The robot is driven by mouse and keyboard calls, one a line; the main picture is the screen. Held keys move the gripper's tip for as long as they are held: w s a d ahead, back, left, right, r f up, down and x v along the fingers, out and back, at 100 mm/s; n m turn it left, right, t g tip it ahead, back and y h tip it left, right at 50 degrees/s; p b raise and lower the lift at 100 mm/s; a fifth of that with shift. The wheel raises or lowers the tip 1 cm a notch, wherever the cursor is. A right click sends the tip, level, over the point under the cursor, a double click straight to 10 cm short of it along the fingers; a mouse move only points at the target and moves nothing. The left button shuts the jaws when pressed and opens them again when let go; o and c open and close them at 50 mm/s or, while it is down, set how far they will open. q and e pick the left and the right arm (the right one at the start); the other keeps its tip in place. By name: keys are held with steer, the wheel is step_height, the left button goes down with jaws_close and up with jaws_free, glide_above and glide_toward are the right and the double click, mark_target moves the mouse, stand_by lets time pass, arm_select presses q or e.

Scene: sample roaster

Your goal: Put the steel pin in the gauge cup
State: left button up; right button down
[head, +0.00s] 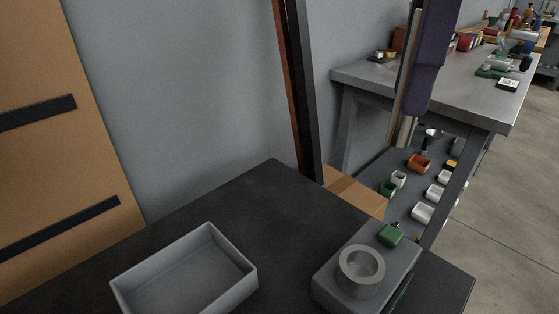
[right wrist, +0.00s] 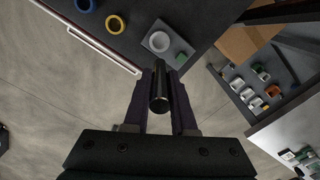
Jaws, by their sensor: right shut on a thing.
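My right gripper (head: 414,106) comes down from the top of the head view with dark purple fingers. It is shut on the steel pin (head: 403,128), which hangs roughly upright below the fingers. In the right wrist view the pin (right wrist: 159,88) shows as a dark cylinder between the fingers. The gauge cup (head: 361,267) is a round grey cup on a grey block at the right of the dark table. It also shows in the right wrist view (right wrist: 158,42), beyond the fingers. The pin is apart from the cup, and the cup's opening looks empty. My left gripper is not in view.
A grey open tray (head: 185,270) stands left of the gauge block (head: 325,278) on the dark table (head: 270,185). A small green block (head: 390,235) sits behind the cup. A blue ring (right wrist: 86,5) and a yellow ring (right wrist: 115,24) lie nearby. A dark post (head: 300,100) rises behind.

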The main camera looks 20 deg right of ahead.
arm_select(q)
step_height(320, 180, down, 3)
steer(key=b, duration=0.3)
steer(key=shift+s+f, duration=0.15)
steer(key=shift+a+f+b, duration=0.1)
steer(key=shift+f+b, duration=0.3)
steer(key=shift+b, duration=0.05)
arm_select(e)
steer(key=shift+s+d+f, duration=0.1)
steer(key=shift+f, duration=9.85)
